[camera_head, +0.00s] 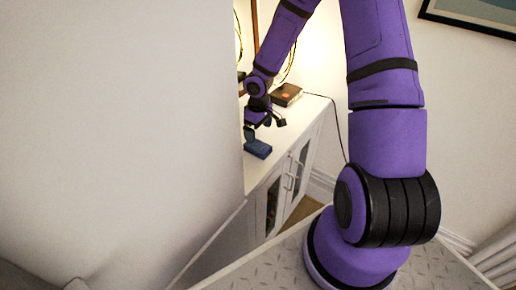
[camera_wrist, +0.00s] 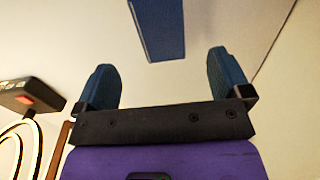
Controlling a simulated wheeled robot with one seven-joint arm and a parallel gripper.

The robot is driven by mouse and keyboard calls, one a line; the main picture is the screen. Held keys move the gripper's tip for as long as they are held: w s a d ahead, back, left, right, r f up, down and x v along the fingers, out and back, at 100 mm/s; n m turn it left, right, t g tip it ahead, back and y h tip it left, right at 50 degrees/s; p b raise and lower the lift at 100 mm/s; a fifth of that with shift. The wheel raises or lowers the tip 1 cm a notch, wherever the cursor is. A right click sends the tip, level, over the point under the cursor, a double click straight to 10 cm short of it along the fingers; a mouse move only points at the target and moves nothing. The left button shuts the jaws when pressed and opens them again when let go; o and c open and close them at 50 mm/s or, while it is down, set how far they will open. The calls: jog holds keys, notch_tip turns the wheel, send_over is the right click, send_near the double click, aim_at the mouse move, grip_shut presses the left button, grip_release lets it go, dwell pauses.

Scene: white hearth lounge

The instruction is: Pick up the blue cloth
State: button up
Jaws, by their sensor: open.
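The blue cloth (camera_head: 259,150) looks like a small folded block lying on the white cabinet top, near its left edge as the wall corner frames it. In the wrist view the cloth (camera_wrist: 158,28) shows at the top, partly cut off by the frame. It lies ahead of the gap between my fingertips, apart from them. My gripper (camera_head: 265,127) hangs just above and behind the cloth in the head view. In the wrist view my gripper (camera_wrist: 161,68) has its two blue-padded fingers spread wide with nothing between them.
The white cabinet (camera_head: 308,118) has glass doors below. A dark box (camera_head: 287,95) with an orange mark sits farther back on it, by a looped gold lamp (camera_wrist: 14,140). A large white wall (camera_head: 120,130) blocks the left side. A framed picture (camera_head: 475,14) hangs upper right.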

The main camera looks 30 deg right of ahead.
aim_at(258, 145)
jog(key=shift+w+f, duration=0.1)
jog(key=shift+f, duration=4.05)
jog(key=c, duration=1)
jog(key=shift+r, duration=0.15)
